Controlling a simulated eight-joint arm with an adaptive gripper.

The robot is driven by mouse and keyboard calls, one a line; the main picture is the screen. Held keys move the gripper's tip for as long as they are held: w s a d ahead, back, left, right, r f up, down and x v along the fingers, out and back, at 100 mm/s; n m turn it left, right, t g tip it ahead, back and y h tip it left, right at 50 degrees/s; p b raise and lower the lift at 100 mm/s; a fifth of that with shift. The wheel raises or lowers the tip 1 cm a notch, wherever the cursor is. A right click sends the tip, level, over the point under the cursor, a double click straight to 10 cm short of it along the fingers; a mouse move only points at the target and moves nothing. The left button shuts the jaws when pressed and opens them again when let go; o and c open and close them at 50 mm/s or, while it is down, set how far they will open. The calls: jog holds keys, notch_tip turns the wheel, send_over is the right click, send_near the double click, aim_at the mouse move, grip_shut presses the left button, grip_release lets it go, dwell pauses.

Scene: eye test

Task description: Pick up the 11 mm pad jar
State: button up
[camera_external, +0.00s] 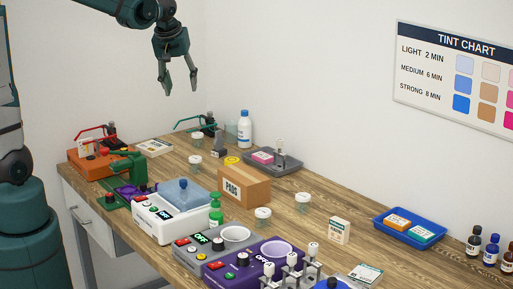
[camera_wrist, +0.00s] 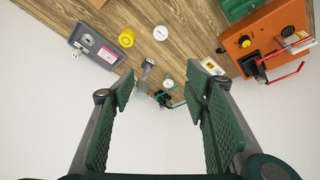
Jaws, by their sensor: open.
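Several small clear jars with white lids stand on the wooden table in the external view: one at the back (camera_external: 197,137), one just in front of it (camera_external: 195,161), one in front of the PADS box (camera_external: 263,213), and one to its right (camera_external: 303,198). Their size markings are too small to read, so I cannot tell which is the 11 mm pad jar. My gripper (camera_external: 181,88) is open and empty, high above the back of the table. In the wrist view, two white lids show beyond the open fingers, one near (camera_wrist: 167,83) and one farther up (camera_wrist: 160,33).
A cardboard PADS box (camera_external: 258,190) stands mid-table. A grey tray (camera_external: 294,169), a white bottle (camera_external: 245,130) and a yellow round item (camera_external: 232,160) are near the back. Orange (camera_external: 88,166), white (camera_external: 165,226) and purple (camera_external: 225,278) machines line the front. A blue tray (camera_external: 385,229) is right.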

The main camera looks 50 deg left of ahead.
jog(key=w+a+f+n+g+y, duration=0.1)
jog(key=w+a+f+n, duration=0.3)
jog(key=w, duration=0.3)
jog(key=w+a+f+n+g, duration=0.1)
jog(key=w+a+f, duration=0.4)
jog(key=w+a, duration=0.1)
jog(key=n+g+y, duration=0.1)
jog(key=n+g, duration=0.1)
jog(key=n, duration=0.3)
send_near(199, 134)
jog(key=f, duration=0.2)
jog(key=shift+a+f+n, duration=0.4)
jog(key=shift+a+f, duration=0.1)
jog(key=shift+a, duration=0.15)
jog(key=shift+x, duration=1.3)
jog(key=shift+x, duration=2.6)
jog(key=c, duration=1)
